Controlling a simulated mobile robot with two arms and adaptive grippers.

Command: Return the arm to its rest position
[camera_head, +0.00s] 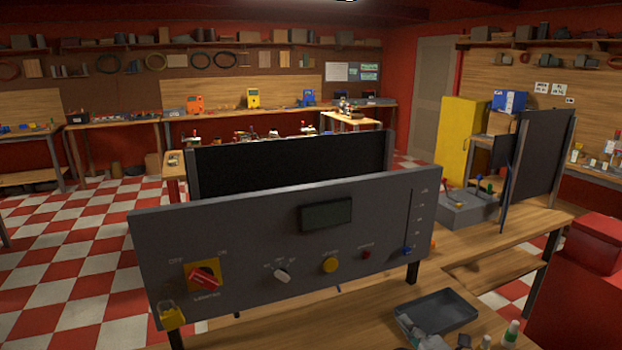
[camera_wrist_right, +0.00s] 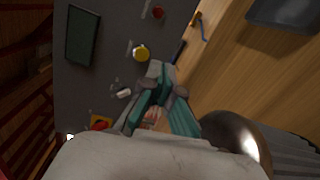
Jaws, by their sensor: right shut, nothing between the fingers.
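My right gripper (camera_wrist_right: 158,80) shows in the right wrist view with its teal fingers together and nothing between them. In the head view it appears only in small part (camera_head: 416,333) at the bottom edge, over the near bench by the dark tray. The grey control panel (camera_head: 240,225) stands upright on the bench. It carries a red rotary switch (camera_head: 203,277) on a yellow plate, a pale knob (camera_head: 282,275), a yellow button (camera_head: 330,265), a small red button (camera_head: 367,254) and a blue slider (camera_head: 407,250). My left gripper is in neither view.
The dark tray (camera_head: 458,308) lies on the near bench, with small bottles (camera_head: 511,332) beside it. A yellow padlock (camera_head: 172,317) is at the panel's lower left corner. A red box (camera_head: 594,243) is at the right. A black board (camera_head: 290,160) stands behind the panel.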

